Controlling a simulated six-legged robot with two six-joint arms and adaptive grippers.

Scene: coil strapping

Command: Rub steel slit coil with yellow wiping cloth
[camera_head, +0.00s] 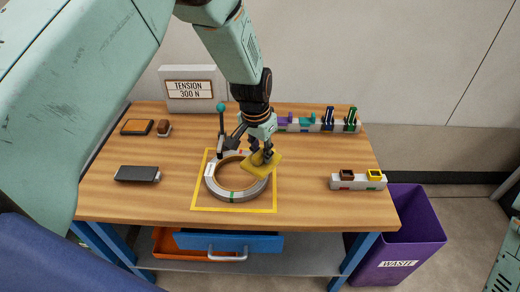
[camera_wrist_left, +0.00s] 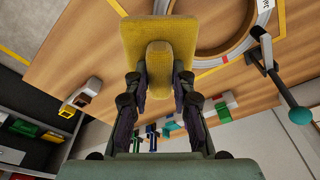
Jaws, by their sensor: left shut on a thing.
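The steel slit coil (camera_head: 221,193) is a grey ring lying flat inside a yellow square outline on the wooden table. Part of it also shows at the top of the left wrist view (camera_wrist_left: 241,47). My left gripper (camera_head: 261,153) is shut on the raised grip of the yellow wiping cloth (camera_head: 262,166), a flat yellow pad. In the left wrist view the cloth (camera_wrist_left: 158,41) sits between the two fingers. In the head view the pad overlaps the coil's right upper side; I cannot tell whether they touch. My right gripper is not in view.
A lever tool with a teal knob (camera_head: 221,108) stands behind the coil. A rack of coloured items (camera_head: 300,125) lines the back right, and a small two-slot holder (camera_head: 345,184) sits at the right. A dark block (camera_head: 137,174) lies left. A purple waste bin (camera_head: 415,230) stands beside the table.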

